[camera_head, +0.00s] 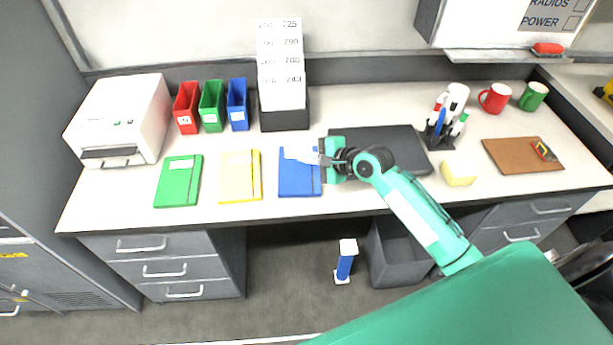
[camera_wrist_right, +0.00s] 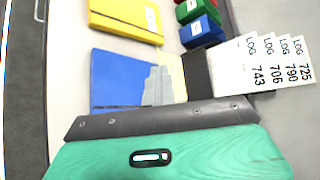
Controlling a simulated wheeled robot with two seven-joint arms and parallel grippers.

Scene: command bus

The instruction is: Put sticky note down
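A pale yellow sticky note (camera_wrist_right: 174,72) shows at the fingertips of my right gripper in the right wrist view, partly hidden behind the fingers. My right gripper (camera_wrist_right: 157,88) looks shut on it. In the head view my right gripper (camera_head: 322,159) comes in from the right, over the upper part of the blue notebook (camera_head: 298,183), which also shows in the wrist view (camera_wrist_right: 118,77). The note appears pale there. I cannot tell whether it touches the notebook. A pale yellow pad (camera_head: 458,174) lies at the desk's right front. My left gripper is out of view.
Yellow (camera_head: 239,178) and green (camera_head: 178,183) notebooks lie to the left. A black card holder (camera_head: 284,117) stands behind. A dark flat laptop-like object (camera_head: 405,149) lies under my right arm. A pen holder (camera_head: 437,138) and brown board (camera_head: 510,155) are at right.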

